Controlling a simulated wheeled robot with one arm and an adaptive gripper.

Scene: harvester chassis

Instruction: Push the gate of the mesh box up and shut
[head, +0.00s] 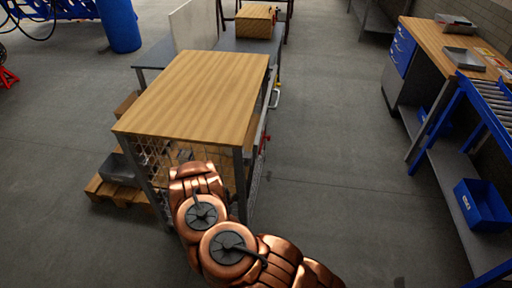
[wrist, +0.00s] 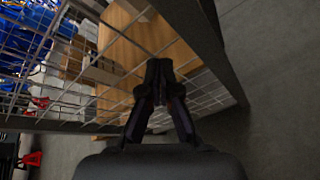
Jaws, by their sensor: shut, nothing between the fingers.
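The mesh box (head: 148,133) stands in front of me in the head view, with a wooden top, grey metal posts and wire mesh sides. My copper-coloured arm reaches to its near side and hides part of that side. In the wrist view my gripper (wrist: 158,75) is shut and empty, with its dark fingertips close to the wire mesh (wrist: 75,60). I cannot tell whether they touch it. A dark metal frame bar (wrist: 215,50) runs along the right of the mesh. I cannot tell for sure which mesh panel is the gate, or its angle.
A wooden pallet (head: 103,190) with a grey bin (head: 122,168) is at the box's left. A workbench (head: 440,45) and a blue roller conveyor (head: 485,95) stand at the right, with a blue bin (head: 482,205) below. The floor between is clear.

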